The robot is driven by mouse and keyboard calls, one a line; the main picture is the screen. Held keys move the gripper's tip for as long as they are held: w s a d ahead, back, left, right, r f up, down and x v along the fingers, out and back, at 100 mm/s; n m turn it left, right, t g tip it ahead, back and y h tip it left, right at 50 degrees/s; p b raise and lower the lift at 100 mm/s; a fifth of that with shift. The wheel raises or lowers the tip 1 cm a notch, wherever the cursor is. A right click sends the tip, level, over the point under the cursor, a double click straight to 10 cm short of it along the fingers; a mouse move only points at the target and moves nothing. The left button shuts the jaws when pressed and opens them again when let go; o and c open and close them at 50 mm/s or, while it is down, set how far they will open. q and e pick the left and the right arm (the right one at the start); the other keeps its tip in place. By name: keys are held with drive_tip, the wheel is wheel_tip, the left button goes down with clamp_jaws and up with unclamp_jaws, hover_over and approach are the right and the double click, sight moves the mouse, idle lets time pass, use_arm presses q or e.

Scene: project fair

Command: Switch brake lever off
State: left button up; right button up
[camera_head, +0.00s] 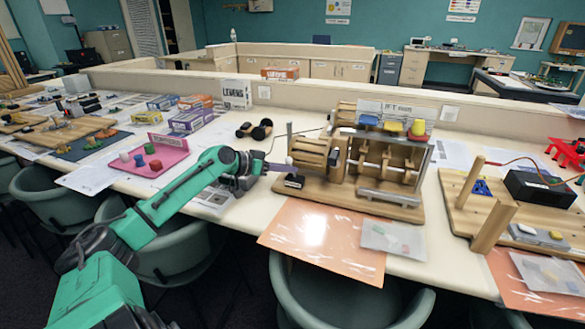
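A wooden machine (375,192) with rollers, slats and a small sign stands on the long white table right of centre. At its left end, a short upright lever-like part (289,145) rises above a small black block (293,181); I take it for the brake lever, but it is small in the picture. My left gripper (281,167), on the green arm from the left, is right at this part, with its fingertips pointing right. Whether they touch it, and how far apart they are, is too small to tell. My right gripper is not in view.
An orange sheet (280,236) and a clear bag (392,238) lie in front of the machine. A pink tray (172,163) and a small black-wheeled car (254,130) are to the left. A second wooden board (460,205) is on the right. Green chairs (345,300) line the front edge.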

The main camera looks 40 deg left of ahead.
use_arm(q)
drive_tip(key=shift+w+d+f, duration=0.15)
drive_tip(key=shift+w+d, duration=0.15)
drive_tip(key=shift+w, duration=0.35)
drive_tip(key=shift+w+d+f, duration=0.2)
drive_tip(key=shift+w, duration=0.1)
clamp_jaws()
drive_tip(key=shift+a+f+n+t+h+b, duration=0.15)
drive_tip(key=shift+f+n+t+h+b, duration=0.25)
drive_tip(key=shift+b, duration=0.8)
drive_tip(key=shift+s+r+b, duration=0.1)
drive_tip(key=shift+b, duration=0.25)
drive_tip(key=shift+r, duration=0.25)
unclamp_jaws()
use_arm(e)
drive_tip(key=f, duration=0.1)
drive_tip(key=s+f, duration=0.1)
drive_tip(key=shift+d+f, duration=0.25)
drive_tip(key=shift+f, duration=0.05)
use_arm(q)
drive_tip(key=shift+a, duration=0.1)
